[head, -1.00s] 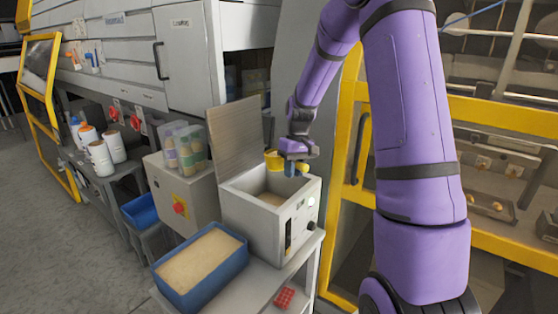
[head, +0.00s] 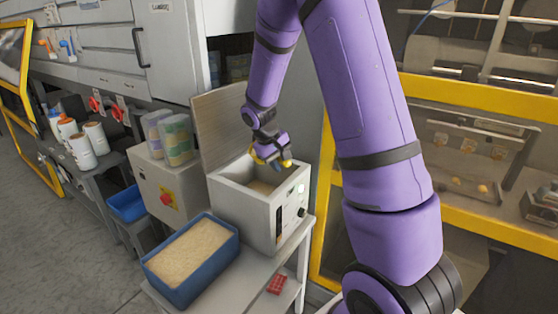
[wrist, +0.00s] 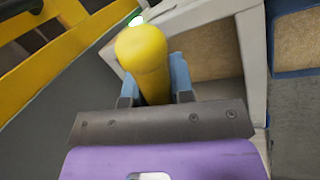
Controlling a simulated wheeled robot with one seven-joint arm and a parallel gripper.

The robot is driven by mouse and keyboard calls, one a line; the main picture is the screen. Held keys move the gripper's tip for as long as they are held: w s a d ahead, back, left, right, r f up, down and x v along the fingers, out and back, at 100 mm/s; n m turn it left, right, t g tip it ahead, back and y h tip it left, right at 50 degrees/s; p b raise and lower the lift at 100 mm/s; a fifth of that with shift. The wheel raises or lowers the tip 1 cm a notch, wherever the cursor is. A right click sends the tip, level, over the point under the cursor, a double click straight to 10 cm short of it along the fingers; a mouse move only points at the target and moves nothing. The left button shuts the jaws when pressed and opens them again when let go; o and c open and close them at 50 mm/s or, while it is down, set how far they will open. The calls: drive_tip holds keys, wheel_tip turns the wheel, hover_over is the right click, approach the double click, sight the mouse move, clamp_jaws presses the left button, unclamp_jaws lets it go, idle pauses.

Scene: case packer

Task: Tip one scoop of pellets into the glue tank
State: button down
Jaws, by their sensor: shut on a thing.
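My gripper (head: 273,163) is over the open top of the glue tank (head: 239,206), a white box with its lid (head: 221,130) raised behind it. It is shut on the handle of the yellow scoop (head: 257,157). In the wrist view the round yellow handle (wrist: 146,62) lies between the blue fingers; the scoop's bowl is hidden there. In the head view the bowl is partly hidden by my gripper, so its contents cannot be told. Tan pellets show inside the tank, also in the wrist view (wrist: 205,55). A blue tub (head: 160,279) of pellets stands in front of the tank.
A grey box with a red knob (head: 166,198) stands left of the tank, with clear containers (head: 175,140) on top. A small red tray (head: 277,285) lies on the bench. The yellow machine frame (head: 321,215) is close on the right.

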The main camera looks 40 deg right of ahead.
drive_tip(key=shift+d+f+n+t+h, duration=0.1)
drive_tip(key=shift+f+n+t+h, duration=0.05)
drive_tip(key=shift+h, duration=2.2)
drive_tip(key=shift+f+n+t+h, duration=0.1)
drive_tip(key=shift+n+h, duration=0.1)
drive_tip(key=shift+h, duration=2.2)
drive_tip(key=shift+d+f+n+t+h, duration=0.1)
drive_tip(key=shift+f+n+t+h, duration=0.05)
drive_tip(key=shift+h, duration=2.2)
drive_tip(key=shift+a, duration=0.1)
